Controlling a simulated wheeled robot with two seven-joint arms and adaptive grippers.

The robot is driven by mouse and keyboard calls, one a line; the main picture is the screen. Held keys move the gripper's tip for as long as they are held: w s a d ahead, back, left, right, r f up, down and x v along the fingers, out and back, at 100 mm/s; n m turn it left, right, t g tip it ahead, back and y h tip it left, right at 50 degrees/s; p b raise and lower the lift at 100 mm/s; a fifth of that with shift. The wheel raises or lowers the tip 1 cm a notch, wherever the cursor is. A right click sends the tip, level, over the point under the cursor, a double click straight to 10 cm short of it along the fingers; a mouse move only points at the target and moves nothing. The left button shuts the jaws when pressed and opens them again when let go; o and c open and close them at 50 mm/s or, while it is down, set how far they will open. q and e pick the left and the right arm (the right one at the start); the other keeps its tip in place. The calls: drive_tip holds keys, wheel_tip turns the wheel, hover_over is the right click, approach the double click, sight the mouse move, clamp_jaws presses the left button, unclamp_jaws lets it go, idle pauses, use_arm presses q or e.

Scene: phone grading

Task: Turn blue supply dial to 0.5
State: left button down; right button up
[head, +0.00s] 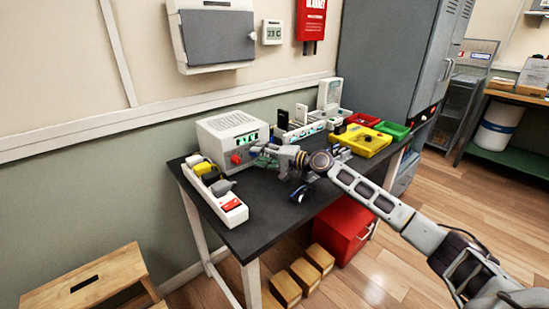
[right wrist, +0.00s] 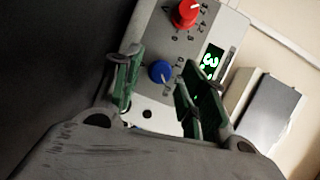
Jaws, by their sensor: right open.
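The white power supply (head: 228,135) stands at the back left of the dark table, with a green lit display. Its red dial (head: 236,158) shows in the head view, and also in the right wrist view (right wrist: 185,14). The blue dial (right wrist: 160,72) shows in the right wrist view, below the red one, with printed marks around it. My right gripper (head: 258,152) reaches the supply's front from the right. In the wrist view its two green-padded fingers (right wrist: 158,92) are open, one on each side of the blue dial, and contact cannot be told. My left gripper is not in view.
A white power strip (head: 232,206) with plugs and a red switch lies along the table's left edge. A yellow tray (head: 362,141), a red bin (head: 362,119) and a green bin (head: 392,130) stand to the right. The table's front middle (head: 255,225) is clear.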

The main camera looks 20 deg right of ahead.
drive_tip(key=shift+v, duration=5.95)
drive_tip(key=shift+r, duration=0.15)
